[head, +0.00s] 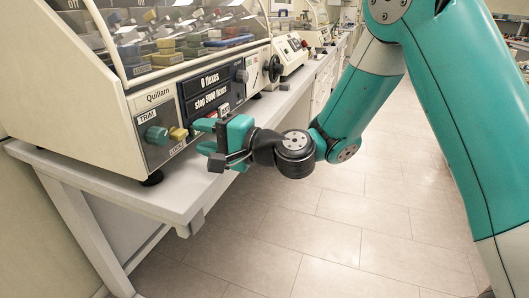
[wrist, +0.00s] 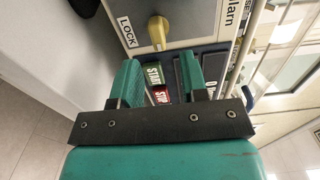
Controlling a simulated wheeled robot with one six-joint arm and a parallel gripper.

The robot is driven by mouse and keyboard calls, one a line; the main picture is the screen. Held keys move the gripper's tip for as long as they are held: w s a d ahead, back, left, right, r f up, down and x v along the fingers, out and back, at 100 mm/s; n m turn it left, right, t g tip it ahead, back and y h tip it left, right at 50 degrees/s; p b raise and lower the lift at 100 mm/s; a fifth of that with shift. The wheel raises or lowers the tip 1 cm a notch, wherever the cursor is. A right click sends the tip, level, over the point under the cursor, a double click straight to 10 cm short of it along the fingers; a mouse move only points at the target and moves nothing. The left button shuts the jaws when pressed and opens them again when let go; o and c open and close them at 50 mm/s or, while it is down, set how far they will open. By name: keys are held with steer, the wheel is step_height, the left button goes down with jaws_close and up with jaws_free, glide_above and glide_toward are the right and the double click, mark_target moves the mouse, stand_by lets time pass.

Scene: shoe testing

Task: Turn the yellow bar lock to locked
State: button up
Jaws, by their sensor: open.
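My gripper (head: 207,136) is open and empty, in front of the panel just right of the bar in the head view. In the wrist view its two teal fingers (wrist: 160,75) stand apart, with the bar ahead of the gap and apart from them. Nothing visible touches the bar.
A green START button (wrist: 154,75) and a red STOP button (wrist: 161,96) show between my fingers. The dark display panel (head: 212,88) is above my gripper. The white bench edge (head: 190,205) runs below. A black handwheel (head: 274,68) is farther right. The floor is clear.

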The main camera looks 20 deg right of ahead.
steer(key=b+v, duration=0.8)
steer(key=v, duration=0.5)
steer(key=shift+s+d+b, duration=0.25)
steer(key=shift+d+b, duration=0.05)
steer(key=s+a+f+n+g+h, duration=0.1)
steer(key=s+f+n+g+h, duration=0.4)
steer(key=s+n, duration=0.3)
steer(key=s+f+n+g+h, duration=0.45)
steer(key=s+n+g, duration=0.2)
steer(key=s, duration=0.25)
step_height(320, 180, up, 19)
steer(key=s+d+p, duration=0.1)
steer(key=p, duration=1.8)
steer(key=shift+d+p, duration=0.15)
steer(key=shift+p, duration=0.2)
